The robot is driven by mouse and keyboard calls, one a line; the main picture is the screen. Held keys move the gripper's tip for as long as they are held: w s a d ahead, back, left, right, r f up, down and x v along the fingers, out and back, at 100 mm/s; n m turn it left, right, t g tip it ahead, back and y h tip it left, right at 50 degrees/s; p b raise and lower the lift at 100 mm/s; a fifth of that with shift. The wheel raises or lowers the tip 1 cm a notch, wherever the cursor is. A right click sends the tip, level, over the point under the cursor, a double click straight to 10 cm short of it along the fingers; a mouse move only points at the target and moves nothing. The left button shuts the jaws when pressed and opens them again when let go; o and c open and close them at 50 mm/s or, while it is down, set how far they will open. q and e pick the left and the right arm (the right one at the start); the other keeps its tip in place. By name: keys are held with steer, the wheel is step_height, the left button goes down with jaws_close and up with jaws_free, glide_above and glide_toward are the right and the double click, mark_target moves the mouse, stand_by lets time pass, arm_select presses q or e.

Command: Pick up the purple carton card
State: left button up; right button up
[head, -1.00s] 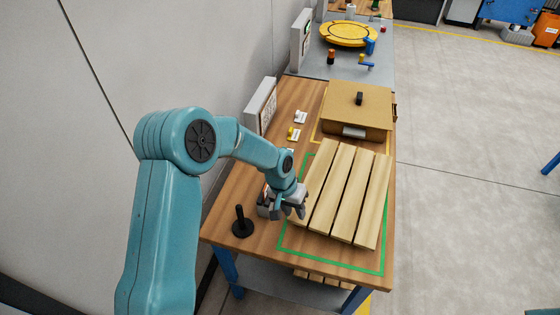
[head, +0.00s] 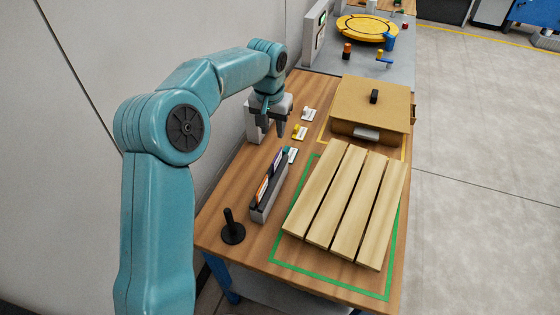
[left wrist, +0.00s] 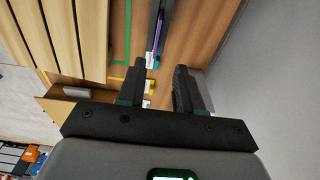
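The purple carton card (head: 278,161) stands in the far end of a narrow dark rack (head: 257,212), seen nearly edge-on. It also shows as a thin purple strip in the left wrist view (left wrist: 157,28). An orange and white card (head: 262,190) stands in the nearer part of the rack. My left gripper (head: 274,128) points down beyond the rack's far end, above the table and apart from the purple card. In the left wrist view its two fingers (left wrist: 160,72) are apart with nothing between them. My right gripper is in neither view.
A slatted wooden pallet (head: 345,205) lies inside a green outline right of the rack. A brown carton (head: 372,108) stands behind it. A black post on a round base (head: 232,228) stands at the near left. Small white tags (head: 308,114) lie near the wall side.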

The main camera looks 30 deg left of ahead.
mark_target(277, 157)
arm_select(q)
steer(key=f, duration=0.8)
steer(key=shift+w+a+f, duration=0.15)
steer(key=shift+w, duration=0.2)
steer(key=f, duration=0.2)
steer(key=w+f+p, duration=0.1)
steer(key=shift+d+f, duration=0.2)
steer(key=shift+f, duration=0.15)
steer(key=shift+a+f, duration=0.1)
steer(key=shift+f, duration=0.45)
jaws_close()
